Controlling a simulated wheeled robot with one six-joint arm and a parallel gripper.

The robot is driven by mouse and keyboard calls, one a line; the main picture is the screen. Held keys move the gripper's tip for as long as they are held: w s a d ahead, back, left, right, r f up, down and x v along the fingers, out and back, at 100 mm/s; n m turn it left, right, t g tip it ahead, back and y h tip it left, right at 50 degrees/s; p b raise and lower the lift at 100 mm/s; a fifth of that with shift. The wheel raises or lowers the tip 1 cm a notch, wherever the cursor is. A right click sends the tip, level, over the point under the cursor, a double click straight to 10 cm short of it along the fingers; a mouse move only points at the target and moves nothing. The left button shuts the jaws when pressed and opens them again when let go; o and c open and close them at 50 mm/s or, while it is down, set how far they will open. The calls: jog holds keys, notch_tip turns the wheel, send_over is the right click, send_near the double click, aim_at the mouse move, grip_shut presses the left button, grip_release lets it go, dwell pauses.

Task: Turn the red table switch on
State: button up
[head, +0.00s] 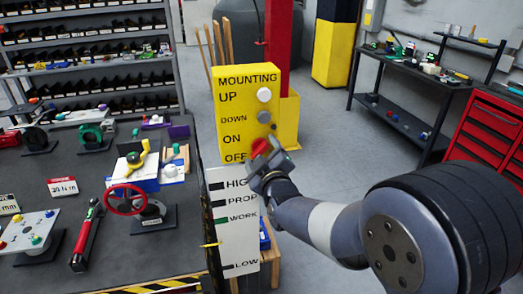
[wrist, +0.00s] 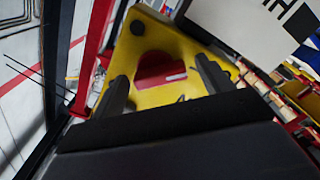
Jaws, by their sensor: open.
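The red switch (head: 259,147) is a round red knob on the yellow panel (head: 205,100), beside the ON and OFF labels.
A white level board (head: 236,238) hangs below the panel. White (head: 264,95) and grey (head: 264,117) buttons sit above the switch. A dark table (head: 110,235) at left carries a red valve wheel (head: 125,199) and tools. Open floor lies to the panel's right.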

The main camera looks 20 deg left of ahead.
jog(key=shift+w+a, duration=0.1)
jog(key=shift+w, duration=0.1)
jog(key=c, duration=1)
